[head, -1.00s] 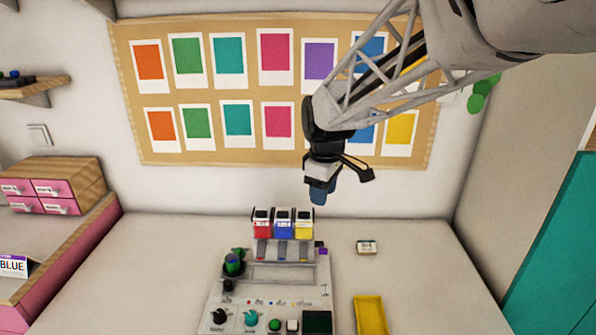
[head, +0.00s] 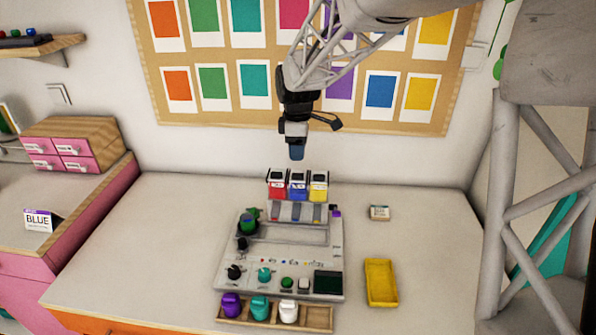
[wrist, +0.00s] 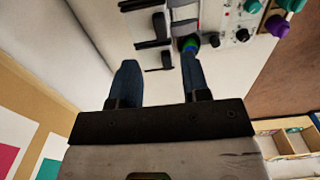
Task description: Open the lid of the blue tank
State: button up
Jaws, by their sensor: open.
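The blue tank (head: 298,191) stands in the middle of a row at the back of the board, between the red tank (head: 277,190) and the yellow tank (head: 319,191). Its top is dark and white and looks shut. My gripper (head: 297,154) points down and appears above the blue tank, apart from it. In the wrist view its two blue fingers (wrist: 158,62) are spread with nothing held between them. Dark tank lids show past the fingers there, but I cannot tell clearly which is the blue tank's.
The grey board (head: 270,262) holds knobs and a green item (head: 249,221). A wooden tray (head: 319,318) with coloured pieces lies in front. A yellow tray (head: 381,283) and a small box (head: 380,213) lie right. A BLUE card (head: 39,220) stands left. The table's right side is mostly clear.

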aim_at(298, 174)
jog(key=shift+f, duration=3.9)
jog(key=shift+c, duration=0.4)
grip_shut()
